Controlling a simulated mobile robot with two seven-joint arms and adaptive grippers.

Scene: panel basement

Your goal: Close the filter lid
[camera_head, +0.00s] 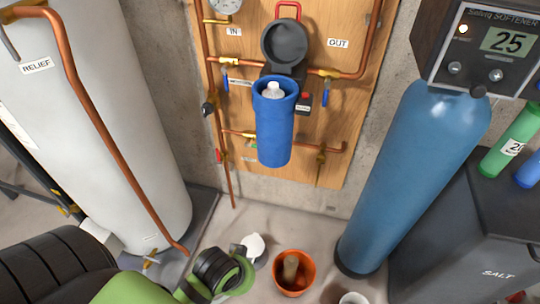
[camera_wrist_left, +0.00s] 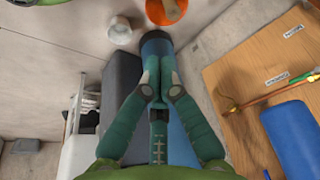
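The filter housing (camera_head: 274,135) is a blue upright canister on the wooden panel, with a white cartridge (camera_head: 273,90) showing in its open top. The round black filter lid (camera_head: 285,42) stands raised above and behind the opening, with a red handle (camera_head: 288,8) at its top. The housing also shows at the right of the left wrist view (camera_wrist_left: 297,138). My left arm comes in low at the left of the head view, below and left of the housing. My left gripper (camera_wrist_left: 160,70) appears shut and empty, away from the lid. My right gripper is not in view.
Copper pipes (camera_head: 230,62) and blue-handled valves flank the housing. A white tank (camera_head: 110,110) stands left; a blue softener tank (camera_head: 415,150) and dark salt bin (camera_head: 480,240) stand right. An orange pot (camera_head: 293,287) is on the floor. Space before the housing looks clear.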

